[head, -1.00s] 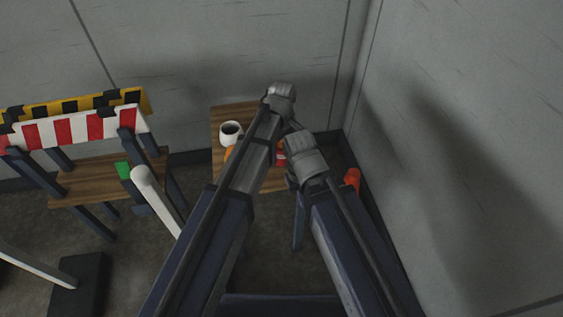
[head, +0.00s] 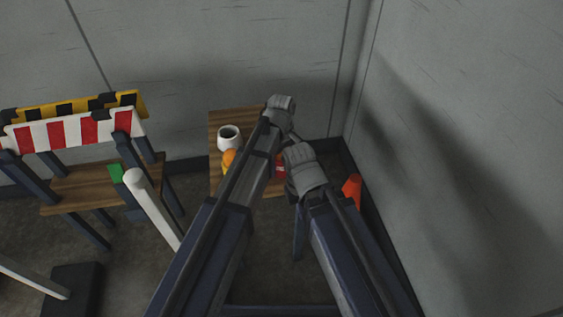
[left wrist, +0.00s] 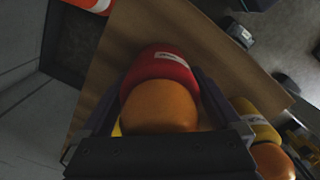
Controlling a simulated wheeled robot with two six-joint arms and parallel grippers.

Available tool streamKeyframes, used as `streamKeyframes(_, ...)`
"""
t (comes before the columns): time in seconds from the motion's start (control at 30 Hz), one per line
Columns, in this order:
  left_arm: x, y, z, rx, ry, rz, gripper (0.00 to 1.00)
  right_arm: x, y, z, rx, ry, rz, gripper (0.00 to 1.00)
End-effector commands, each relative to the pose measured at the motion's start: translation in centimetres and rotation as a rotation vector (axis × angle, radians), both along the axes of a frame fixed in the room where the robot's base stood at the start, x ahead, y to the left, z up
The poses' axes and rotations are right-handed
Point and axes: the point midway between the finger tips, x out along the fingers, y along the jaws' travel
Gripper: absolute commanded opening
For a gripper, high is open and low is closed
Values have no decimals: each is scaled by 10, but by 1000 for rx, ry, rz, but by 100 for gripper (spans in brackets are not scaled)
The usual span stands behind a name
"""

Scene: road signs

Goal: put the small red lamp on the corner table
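The small red lamp (left wrist: 160,70) has a red body with a white label and an orange dome. It sits between the fingers of my left gripper (left wrist: 160,98), which look closed against its sides. In the head view only a red patch of the lamp (head: 280,167) shows between my arms, over the wooden corner table (head: 236,118); I cannot tell whether it touches the tabletop. My left gripper (head: 288,128) points down above the table. My right gripper (head: 291,188) is lower, by the table's right side; its fingertips are hidden.
A white cup (head: 229,138) and a yellow lamp with an orange dome (head: 229,161) stand on the table's left part; the yellow lamp also shows in the left wrist view (left wrist: 257,118). An orange cone (head: 352,188) stands right, near the wall. A striped barrier (head: 75,132) and white post (head: 150,205) are left.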

Motion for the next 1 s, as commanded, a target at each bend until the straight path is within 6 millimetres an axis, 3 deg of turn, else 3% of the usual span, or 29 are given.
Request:
streamKeyframes(0.47,0,0,9,0,0,0,100,0,0,9,0,0,0,0)
streamKeyframes(0.67,0,0,31,0,0,0,100,0,0,31,0,0,0,0)
streamKeyframes(1.0,0,0,83,0,0,0,100,0,0,83,0,0,0,0)
